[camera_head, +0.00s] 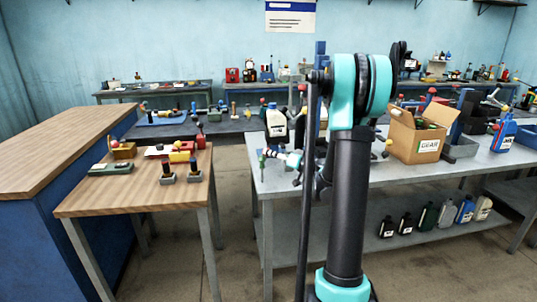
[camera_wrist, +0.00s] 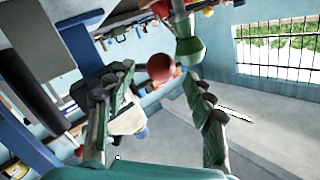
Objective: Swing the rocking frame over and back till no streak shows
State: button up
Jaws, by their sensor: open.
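In the wrist view my gripper (camera_wrist: 158,80) is open, with its two dark green segmented fingers spread apart. A red ball-shaped knob (camera_wrist: 160,67) shows between the fingertips; I cannot tell whether anything touches it. A green and pale fitting (camera_wrist: 190,48) is just right of the knob. A blue post (camera_wrist: 80,48) stands left of the fingers; whether it belongs to the rocking frame I cannot tell. In the head view a blue upright (camera_head: 320,52) rises behind my arm, which hides most of what is there. No streak can be made out.
The grey bench (camera_head: 380,160) holds a white labelled bottle (camera_head: 277,122), a cardboard box (camera_head: 422,132) and a blue jug (camera_head: 504,134). Several bottles line its lower shelf. A wooden table (camera_head: 135,200) with small tools stands left. Bare floor lies between the tables.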

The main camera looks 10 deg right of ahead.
jog(key=v, duration=0.7)
jog(key=shift+s+d, duration=0.25)
jog(key=shift+s, duration=0.05)
jog(key=shift+c, duration=0.6)
